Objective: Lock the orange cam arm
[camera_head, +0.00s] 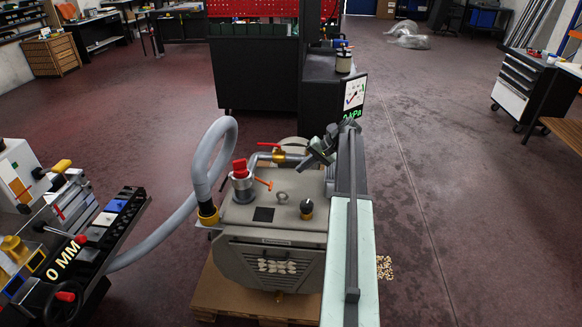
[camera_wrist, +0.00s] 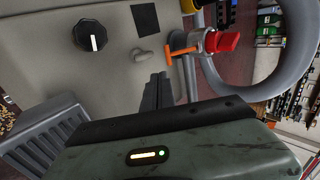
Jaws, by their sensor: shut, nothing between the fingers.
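The orange cam arm (camera_head: 264,183) is a small thin lever sticking out to the right from the metal coupling (camera_head: 243,188) on top of the grey pump. In the wrist view the orange cam arm (camera_wrist: 182,53) is T-shaped and points away from the coupling (camera_wrist: 203,45) with the red cap. My gripper (camera_wrist: 160,78) is shut and empty, its dark fingertips just below the arm in that view; contact cannot be told. In the head view my gripper (camera_head: 308,162) is above the pump, right of the cam arm.
A red cap (camera_head: 240,167) tops the coupling, and a grey hose (camera_head: 199,165) curves up on its left. A red-handled valve (camera_head: 275,151) stands behind. A black knob (camera_head: 307,208) and a grey lifting eye (camera_wrist: 144,56) also rise from the pump top (camera_head: 253,217).

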